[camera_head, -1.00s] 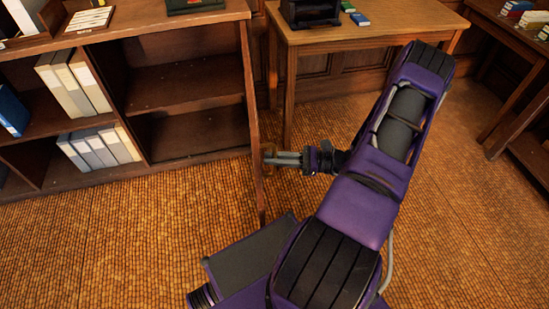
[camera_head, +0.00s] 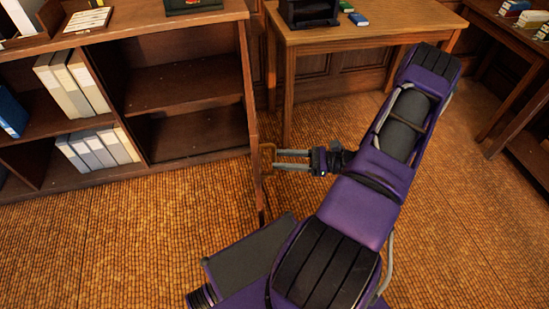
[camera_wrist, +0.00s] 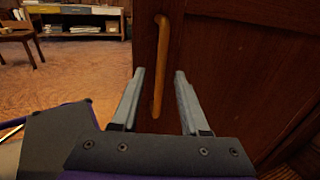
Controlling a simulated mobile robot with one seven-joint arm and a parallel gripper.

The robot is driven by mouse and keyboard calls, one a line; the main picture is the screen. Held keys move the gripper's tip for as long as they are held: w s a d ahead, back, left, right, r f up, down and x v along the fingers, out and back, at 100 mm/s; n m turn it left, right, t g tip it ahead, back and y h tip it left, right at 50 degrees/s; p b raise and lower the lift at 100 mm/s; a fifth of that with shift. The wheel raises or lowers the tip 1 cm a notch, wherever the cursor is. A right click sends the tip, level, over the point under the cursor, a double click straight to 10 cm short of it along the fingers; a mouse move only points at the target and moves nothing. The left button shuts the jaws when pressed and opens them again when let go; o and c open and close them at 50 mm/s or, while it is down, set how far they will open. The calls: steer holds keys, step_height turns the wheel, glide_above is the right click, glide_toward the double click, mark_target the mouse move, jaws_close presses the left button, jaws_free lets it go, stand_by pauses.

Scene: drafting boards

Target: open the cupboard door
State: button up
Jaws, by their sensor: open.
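The cupboard door (camera_head: 252,110) stands swung wide open, seen nearly edge-on in the head view at the right side of the open cupboard (camera_head: 185,88). Its dark wood face (camera_wrist: 235,60) fills the right of the wrist view. The light wooden bar handle (camera_wrist: 161,60) runs upright on it, and also shows in the head view (camera_head: 267,158). My gripper (camera_head: 277,160) is open on the door's right side, fingers pointing at the handle. In the wrist view the two fingers (camera_wrist: 160,75) lie either side of the handle's lower part, with gaps showing.
Binders (camera_head: 72,83) stand on the cupboard's left shelves; its right shelves are empty. A wooden table (camera_head: 370,28) with a black holder (camera_head: 309,12) stands behind my arm. Another desk (camera_head: 515,40) is at the far right. Carpet (camera_head: 120,245) is clear in front of the cupboard.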

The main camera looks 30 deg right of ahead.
steer(key=v, duration=1.4)
steer(key=shift+s+d, duration=0.2)
steer(key=shift+s, duration=0.05)
steer(key=shift+w+r, duration=0.1)
